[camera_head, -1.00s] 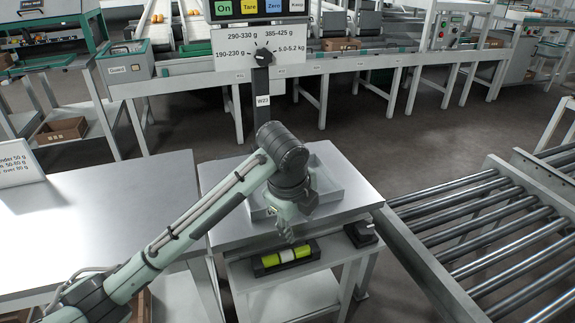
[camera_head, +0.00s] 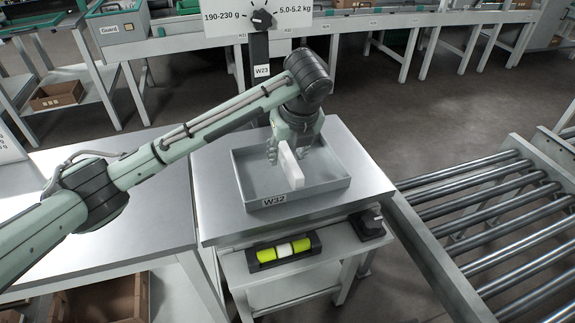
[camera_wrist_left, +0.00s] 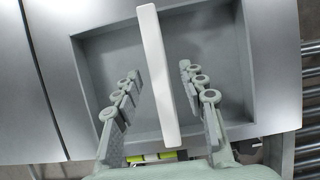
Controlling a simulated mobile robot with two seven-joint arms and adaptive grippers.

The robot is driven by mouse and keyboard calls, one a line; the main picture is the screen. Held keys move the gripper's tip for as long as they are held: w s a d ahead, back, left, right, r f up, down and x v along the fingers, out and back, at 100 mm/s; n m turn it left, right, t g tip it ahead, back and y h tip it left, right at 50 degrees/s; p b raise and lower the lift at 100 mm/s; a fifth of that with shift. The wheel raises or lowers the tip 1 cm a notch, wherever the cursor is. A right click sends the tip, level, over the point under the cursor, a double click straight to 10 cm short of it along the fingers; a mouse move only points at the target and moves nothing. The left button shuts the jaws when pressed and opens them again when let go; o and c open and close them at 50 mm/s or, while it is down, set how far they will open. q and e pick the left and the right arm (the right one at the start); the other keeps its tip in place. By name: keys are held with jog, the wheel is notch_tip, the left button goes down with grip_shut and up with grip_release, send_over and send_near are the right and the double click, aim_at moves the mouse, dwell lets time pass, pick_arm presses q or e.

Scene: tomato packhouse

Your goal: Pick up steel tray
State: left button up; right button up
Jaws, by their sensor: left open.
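The steel tray (camera_head: 322,191) is a shallow grey box labelled W32, resting flat on the steel-topped stand. A white bar (camera_head: 291,168) rises in its middle, like a handle. In the left wrist view the bar (camera_wrist_left: 156,70) runs lengthwise over the tray floor (camera_wrist_left: 105,62). My left gripper (camera_head: 284,153) is over the tray, pointing down. In the wrist view its open fingers (camera_wrist_left: 161,72) lie on either side of the bar, with a gap visible on each side. Part of the tray's far side is hidden by my left arm. My right gripper is not in view.
A yellow-green level vial (camera_head: 283,249) and a dark knob box (camera_head: 368,224) sit at the stand's front. A post labelled W23 (camera_head: 260,72) stands behind it. A roller conveyor (camera_head: 480,215) is at the right, and a bare steel table (camera_head: 120,235) at the left.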

aim_at(286, 148)
pick_arm(q)
jog(key=shift+w+f, duration=0.1)
jog(key=shift+f, duration=0.2)
jog(key=shift+c, duration=0.3)
grip_shut()
jog(key=shift+w+r, duration=0.1)
jog(key=shift+r, duration=0.3)
notch_tip(286, 148, up, 4)
jog(key=shift+f, duration=0.25)
jog(key=s+a+r, duration=0.5)
jog(key=a+r, duration=0.1)
jog(key=a, duration=0.4)
jog(key=shift+s+a+r, duration=0.15)
jog(key=shift+a+r, duration=0.2)
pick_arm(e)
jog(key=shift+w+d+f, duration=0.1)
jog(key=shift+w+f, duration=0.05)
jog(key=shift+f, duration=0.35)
